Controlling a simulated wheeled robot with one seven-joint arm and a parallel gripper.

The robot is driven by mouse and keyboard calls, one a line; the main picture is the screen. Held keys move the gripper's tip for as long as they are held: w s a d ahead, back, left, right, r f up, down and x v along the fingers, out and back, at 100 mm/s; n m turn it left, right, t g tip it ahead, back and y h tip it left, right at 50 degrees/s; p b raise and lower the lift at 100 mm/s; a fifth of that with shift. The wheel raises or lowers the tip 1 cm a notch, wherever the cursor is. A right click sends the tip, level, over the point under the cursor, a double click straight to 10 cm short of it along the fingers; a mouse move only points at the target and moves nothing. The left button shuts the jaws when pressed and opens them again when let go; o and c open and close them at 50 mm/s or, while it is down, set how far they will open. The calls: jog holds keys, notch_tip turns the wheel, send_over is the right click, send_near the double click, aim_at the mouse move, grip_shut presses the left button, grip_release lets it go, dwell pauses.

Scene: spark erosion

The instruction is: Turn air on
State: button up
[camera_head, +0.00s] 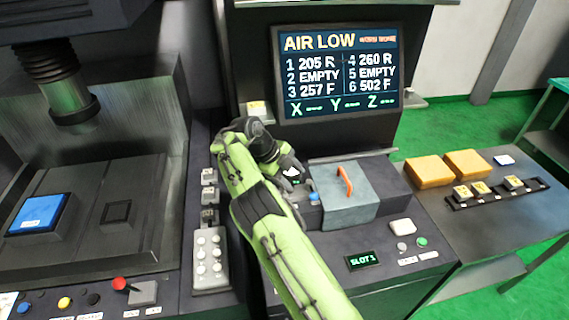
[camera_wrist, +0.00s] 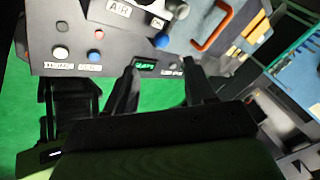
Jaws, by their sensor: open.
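The screen (camera_head: 335,72) in the head view reads AIR LOW. A white AIR label (camera_wrist: 118,7) shows at the top of the wrist view, beside a grey metal fitting (camera_wrist: 172,9) and a blue ball knob (camera_wrist: 162,41). The blue knob also shows in the head view (camera_head: 314,197), just left of a grey box. My gripper (camera_wrist: 160,72) is open and empty, its two dark fingers pointing toward the panel. In the wrist view the blue knob lies beyond the fingertips, apart from them. In the head view my arm covers part of the panel, and the fingertips are hard to make out.
The grey box (camera_head: 345,208) with an orange handle (camera_head: 345,181) stands close to the right of my gripper. A small SLOT 1 display (camera_head: 364,260) and buttons sit on the front panel. Orange blocks (camera_head: 430,169) lie on the right-hand table.

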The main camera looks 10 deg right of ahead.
jog(key=p+v, duration=0.1)
jog(key=v, duration=0.4)
jog(key=shift+f, duration=0.1)
